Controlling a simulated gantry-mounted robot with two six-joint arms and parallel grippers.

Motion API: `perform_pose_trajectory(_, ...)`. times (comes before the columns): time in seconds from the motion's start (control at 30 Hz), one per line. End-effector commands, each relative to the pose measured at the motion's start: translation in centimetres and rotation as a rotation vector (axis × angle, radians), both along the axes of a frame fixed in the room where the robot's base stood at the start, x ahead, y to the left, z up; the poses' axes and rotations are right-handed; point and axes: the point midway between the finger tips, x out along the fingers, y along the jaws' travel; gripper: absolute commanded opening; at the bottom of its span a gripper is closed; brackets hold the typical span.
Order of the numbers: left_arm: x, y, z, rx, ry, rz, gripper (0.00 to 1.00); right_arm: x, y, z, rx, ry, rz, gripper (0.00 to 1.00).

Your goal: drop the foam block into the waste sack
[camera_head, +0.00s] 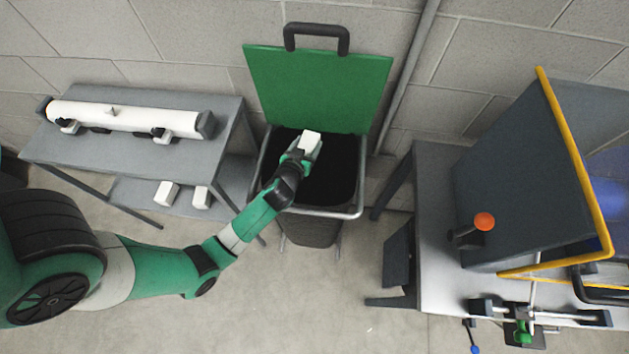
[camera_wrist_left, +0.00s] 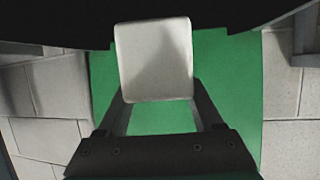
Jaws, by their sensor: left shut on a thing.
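The white foam block (camera_head: 310,141) is held at the end of my left arm, above the opening of the waste sack. It also shows large in the left wrist view (camera_wrist_left: 154,62), between the two fingers. My left gripper (camera_head: 304,150) is shut on it. The black waste sack (camera_head: 341,184) hangs in a grey metal frame, and its green lid (camera_head: 320,90) stands open behind. Part of the sack's opening is hidden by my left arm. My right gripper is not in view.
A grey table (camera_head: 85,155) on the left carries a white tube (camera_head: 125,117), with two small white blocks (camera_head: 166,193) on its lower shelf. On the right, a bench (camera_head: 435,220) bears a dark panel (camera_head: 525,180) with a yellow edge. A grey pipe (camera_head: 408,75) runs up the wall.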

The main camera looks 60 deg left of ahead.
Motion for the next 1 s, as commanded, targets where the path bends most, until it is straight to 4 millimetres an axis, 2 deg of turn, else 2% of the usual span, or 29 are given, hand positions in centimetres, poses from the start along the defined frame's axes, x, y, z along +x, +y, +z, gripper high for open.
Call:
perform_pose_trajectory(0.03, 0.0, 0.0, -1.4, 0.001, 0.001, 0.0, 0.15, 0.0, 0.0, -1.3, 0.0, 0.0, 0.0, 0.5)
perform_pose_trajectory(0.2, 0.0, 0.0, -3.1, 0.001, 0.001, 0.0, 0.15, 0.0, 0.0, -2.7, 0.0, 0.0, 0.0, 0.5)
perform_pose_trajectory(0.5, 0.0, 0.0, -3.2, 0.001, 0.0, 0.0, 0.15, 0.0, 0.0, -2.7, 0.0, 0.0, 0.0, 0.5)
perform_pose_trajectory(0.53, 0.0, 0.0, -3.2, 0.001, 0.0, 0.0, 0.71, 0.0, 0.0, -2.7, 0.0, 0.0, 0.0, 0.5)
perform_pose_trajectory(0.6, 0.0, 0.0, -3.2, 0.001, 0.0, -0.001, 0.84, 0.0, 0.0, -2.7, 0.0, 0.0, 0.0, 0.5)
perform_pose_trajectory(0.7, 0.0, 0.0, -3.2, 0.001, 0.0, -0.001, 1.0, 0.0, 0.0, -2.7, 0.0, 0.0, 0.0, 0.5)
perform_pose_trajectory(1.0, -0.3, -0.3, -3.0, 0.001, 0.001, -0.002, 1.0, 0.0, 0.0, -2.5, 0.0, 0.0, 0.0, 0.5)
